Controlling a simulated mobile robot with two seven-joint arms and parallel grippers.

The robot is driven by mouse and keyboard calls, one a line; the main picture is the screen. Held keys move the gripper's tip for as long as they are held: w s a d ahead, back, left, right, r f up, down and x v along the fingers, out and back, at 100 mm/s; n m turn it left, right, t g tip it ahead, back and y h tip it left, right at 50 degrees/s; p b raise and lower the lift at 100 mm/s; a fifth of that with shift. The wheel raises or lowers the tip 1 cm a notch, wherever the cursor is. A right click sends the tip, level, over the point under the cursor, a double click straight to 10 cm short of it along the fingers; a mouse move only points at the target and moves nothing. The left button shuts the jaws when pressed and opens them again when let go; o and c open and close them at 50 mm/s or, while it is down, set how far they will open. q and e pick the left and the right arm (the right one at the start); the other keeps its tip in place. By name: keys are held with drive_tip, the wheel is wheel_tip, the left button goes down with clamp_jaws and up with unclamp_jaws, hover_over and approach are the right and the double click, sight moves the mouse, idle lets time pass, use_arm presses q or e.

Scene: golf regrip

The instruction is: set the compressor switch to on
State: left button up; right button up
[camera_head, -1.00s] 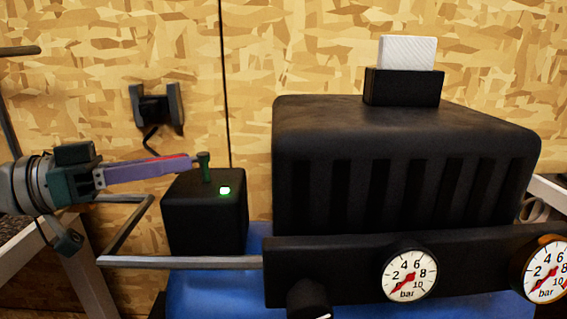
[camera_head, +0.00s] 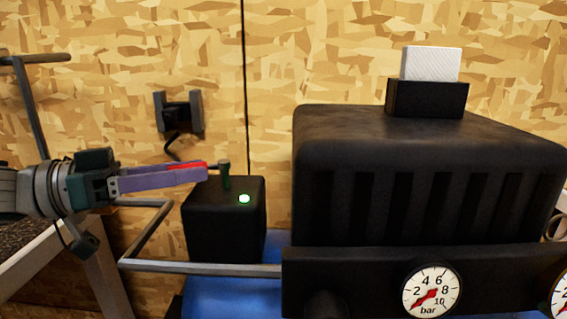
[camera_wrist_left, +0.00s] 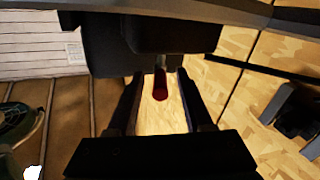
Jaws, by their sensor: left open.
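The compressor switch is a black box (camera_head: 224,222) left of the compressor (camera_head: 430,170). It has a short green post (camera_head: 225,177) on top and a lit green light (camera_head: 244,198). A red lever grip (camera_head: 187,166) points left from the post. My left gripper (camera_head: 205,173) is level and open, just left of the post, with the red grip at its fingers. In the left wrist view the red grip (camera_wrist_left: 161,86) lies between the two spread fingers, with a gap on each side. The far finger is partly hidden in the head view. My right gripper is out of view.
A metal rail (camera_head: 205,268) runs in front of the box. Pressure gauges (camera_head: 430,292) sit on the compressor's front panel. A black holder with a white block (camera_head: 430,65) stands on top. A black fixture (camera_head: 180,111) hangs on the wooden wall behind.

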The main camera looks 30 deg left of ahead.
use_arm(q)
drive_tip(key=v, duration=0.9)
drive_tip(key=shift+p, duration=0.35)
drive_tip(key=shift+a, duration=0.1)
